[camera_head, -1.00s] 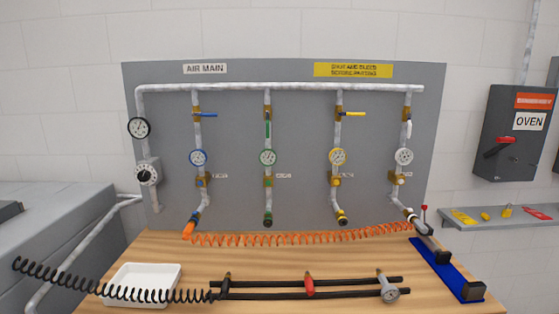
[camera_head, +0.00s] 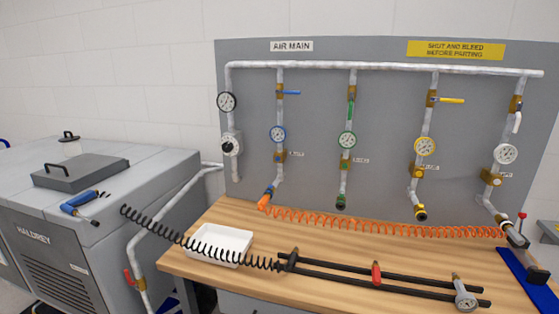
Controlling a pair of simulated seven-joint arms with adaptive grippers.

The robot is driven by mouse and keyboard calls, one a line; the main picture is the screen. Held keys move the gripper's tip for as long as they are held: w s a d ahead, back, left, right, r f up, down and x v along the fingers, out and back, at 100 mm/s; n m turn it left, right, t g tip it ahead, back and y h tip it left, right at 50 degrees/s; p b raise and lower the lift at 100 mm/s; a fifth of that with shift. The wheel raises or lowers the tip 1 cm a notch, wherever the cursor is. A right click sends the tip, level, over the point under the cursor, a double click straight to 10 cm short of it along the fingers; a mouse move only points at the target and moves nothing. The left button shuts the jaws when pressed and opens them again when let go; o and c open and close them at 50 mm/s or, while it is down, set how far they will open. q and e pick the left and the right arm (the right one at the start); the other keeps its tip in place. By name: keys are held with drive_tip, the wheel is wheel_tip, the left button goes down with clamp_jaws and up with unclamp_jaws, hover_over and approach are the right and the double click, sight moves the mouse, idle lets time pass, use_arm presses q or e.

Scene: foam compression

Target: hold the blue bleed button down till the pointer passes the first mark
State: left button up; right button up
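The blue-rimmed gauge (camera_head: 277,134) is on the leftmost drop pipe of the grey panel. Its pointer and marks are too small to read. Just below it is a brass block (camera_head: 279,156) where the blue bleed button sits, too small to make out clearly. Above the gauge, a blue lever valve (camera_head: 290,93) has its handle sticking out to the right. An orange coiled hose (camera_head: 380,224) starts at the foot of this drop. Neither of my grippers is in view, and nothing touches the gauge or the block.
Drops with green (camera_head: 347,140), yellow (camera_head: 424,146) and white (camera_head: 505,154) gauges stand to the right. A wooden bench (camera_head: 225,275) holds a white tray (camera_head: 220,239) and black bars (camera_head: 380,281). A grey machine (camera_head: 120,205) stands left with a blue-handled tool (camera_head: 80,202) on top.

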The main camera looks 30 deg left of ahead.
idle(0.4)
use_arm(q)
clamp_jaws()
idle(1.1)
